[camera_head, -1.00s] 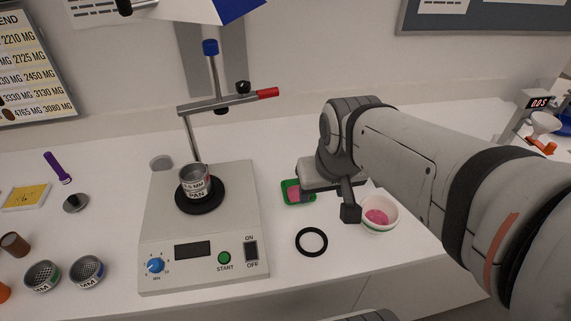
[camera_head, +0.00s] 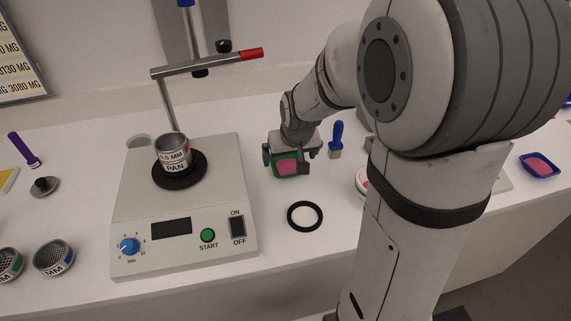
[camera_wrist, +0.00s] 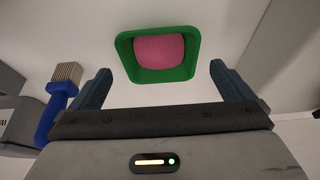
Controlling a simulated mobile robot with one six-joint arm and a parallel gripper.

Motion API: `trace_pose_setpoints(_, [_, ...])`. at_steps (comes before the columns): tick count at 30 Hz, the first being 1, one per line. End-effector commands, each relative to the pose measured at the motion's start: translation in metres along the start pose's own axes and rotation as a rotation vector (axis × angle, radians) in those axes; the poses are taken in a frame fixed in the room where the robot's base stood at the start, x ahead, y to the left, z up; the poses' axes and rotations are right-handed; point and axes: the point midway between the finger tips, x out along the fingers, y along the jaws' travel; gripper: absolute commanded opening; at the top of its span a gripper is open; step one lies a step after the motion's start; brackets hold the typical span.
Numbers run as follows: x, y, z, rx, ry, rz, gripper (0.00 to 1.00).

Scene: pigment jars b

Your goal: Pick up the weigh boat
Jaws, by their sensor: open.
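A green weigh boat (camera_head: 284,177) holding pink powder lies on the white bench right of the machine. It also shows in the wrist view, at the top centre, with its green rim (camera_wrist: 164,77) whole. My gripper (camera_head: 285,160) is over this boat, pointing down, with one finger at each side of it. In the wrist view my gripper (camera_wrist: 160,72) is open and empty, and the boat lies between and ahead of the fingertips. I cannot tell the exact height gap. A blue weigh boat (camera_head: 541,178), also with pink powder, lies far right.
The sieve machine (camera_head: 185,240) with a pan is to the left. A black ring (camera_head: 305,216) lies in front. A white bowl (camera_head: 361,184) is partly hidden by my arm.

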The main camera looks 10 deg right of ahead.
Motion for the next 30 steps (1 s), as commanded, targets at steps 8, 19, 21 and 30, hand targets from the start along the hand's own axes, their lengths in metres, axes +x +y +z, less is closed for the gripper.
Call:
trace_pose_setpoints(8, [0.034, 0.000, 0.001, 0.000, -0.003, 0.000, 1.00])
trace_pose_setpoints(19, [0.036, -0.001, 0.001, -0.001, -0.001, -0.001, 0.93])
trace_pose_setpoints(21, [0.035, -0.001, 0.001, -0.002, -0.001, -0.001, 0.87])
trace_pose_setpoints(30, [0.035, -0.001, 0.001, -0.002, -0.001, -0.001, 0.62])
